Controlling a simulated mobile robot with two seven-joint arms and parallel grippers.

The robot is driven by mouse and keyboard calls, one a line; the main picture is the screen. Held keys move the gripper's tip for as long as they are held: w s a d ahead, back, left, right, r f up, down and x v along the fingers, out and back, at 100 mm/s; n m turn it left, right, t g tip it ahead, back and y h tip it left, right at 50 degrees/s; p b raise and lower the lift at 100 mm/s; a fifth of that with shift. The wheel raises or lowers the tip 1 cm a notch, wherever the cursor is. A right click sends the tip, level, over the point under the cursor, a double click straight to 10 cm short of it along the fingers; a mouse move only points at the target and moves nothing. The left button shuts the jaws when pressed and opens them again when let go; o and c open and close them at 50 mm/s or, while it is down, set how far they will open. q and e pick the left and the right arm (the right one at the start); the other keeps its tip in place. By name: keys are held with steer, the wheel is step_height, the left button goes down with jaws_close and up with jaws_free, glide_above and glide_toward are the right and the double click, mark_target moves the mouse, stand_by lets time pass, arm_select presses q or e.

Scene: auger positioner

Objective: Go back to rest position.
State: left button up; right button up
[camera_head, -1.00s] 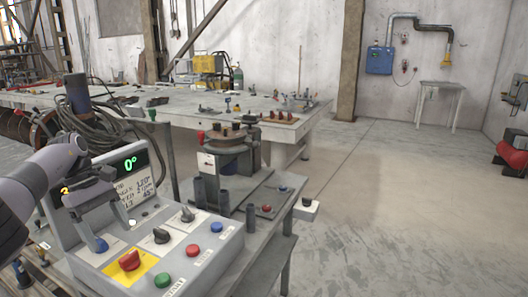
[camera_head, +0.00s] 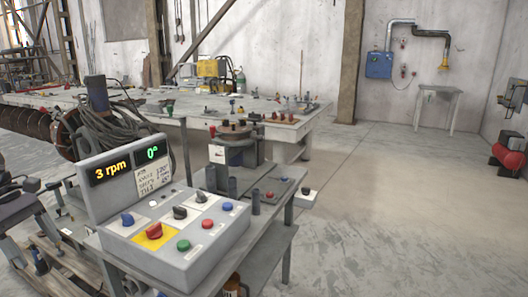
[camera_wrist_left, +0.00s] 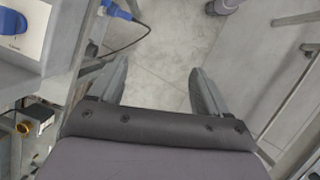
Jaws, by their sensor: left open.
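My left gripper (camera_head: 42,186) is low at the left edge of the head view, beside the grey control box (camera_head: 185,255) and apart from it. In the left wrist view my left gripper (camera_wrist_left: 158,75) has its two fingers spread, with only concrete floor between them. The control box has red, green and blue buttons, dark knobs and a tilted panel (camera_head: 120,170) reading "3 rpm" and "0°". My right gripper is not in view.
A long workbench (camera_head: 190,103) with tools runs across the back. Cables hang behind the panel. Open concrete floor (camera_head: 400,210) lies to the right.

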arm_select(q)
steer(key=s+a+n+t, duration=0.1)
steer(key=s+a+n, duration=0.2)
steer(key=s+a, duration=0.8)
steer(key=w+d+f+n+t+h, duration=0.1)
steer(key=w+d+f+n+t, duration=0.2)
steer(key=w+d+f, duration=0.65)
steer(key=w+d+f+n+t+h, duration=0.2)
steer(key=d+f+n+t, duration=0.4)
steer(key=d+f+n, duration=0.45)
steer(key=s+d+f+n+y, duration=0.3)
steer(key=s+n, duration=0.8)
steer(key=n, duration=0.3)
steer(key=s+d+f+n+y, duration=0.3)
steer(key=s+n, duration=0.7)
steer(key=n, duration=0.4)
steer(key=s+d+f+n+t, duration=0.1)
steer(key=d+n, duration=0.7)
steer(key=d, duration=0.8)
steer(key=shift+s+d+f+h, duration=0.3)
steer(key=shift+d+f+h, duration=0.1)
steer(key=shift+f, duration=0.2)
steer(key=shift+n, duration=0.25)
